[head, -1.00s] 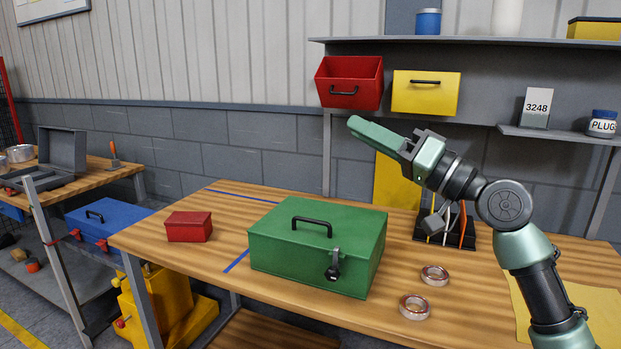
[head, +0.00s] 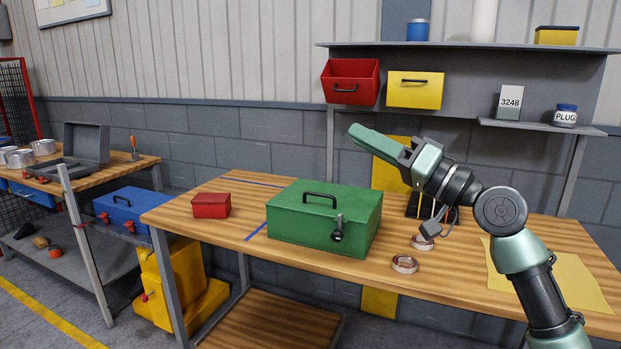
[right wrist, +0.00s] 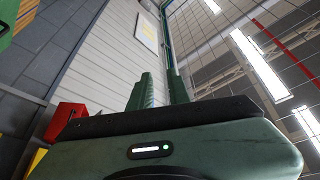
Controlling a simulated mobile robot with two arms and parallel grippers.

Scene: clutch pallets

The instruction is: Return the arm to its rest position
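My right arm reaches in from the right in the head view, bent at the elbow and raised above the workbench. Its gripper (head: 356,132) points left and up, in front of the wall and below the shelf bins. In the right wrist view the two green fingers (right wrist: 160,82) stand a little apart with nothing between them. My left arm and gripper are not in view. The workbench (head: 190,228) lies below and beyond the right gripper. On it a closed green toolbox (head: 322,226) with a black handle and latch stands clear of the gripper.
A small red box (head: 211,205), copper-coloured rings (head: 404,264) and a yellow sheet (head: 560,280) lie on the bench. The shelf (head: 500,75) holds red (head: 350,83) and yellow (head: 414,92) bins. A side table (head: 145,165) stands left. Floor shows at lower left.

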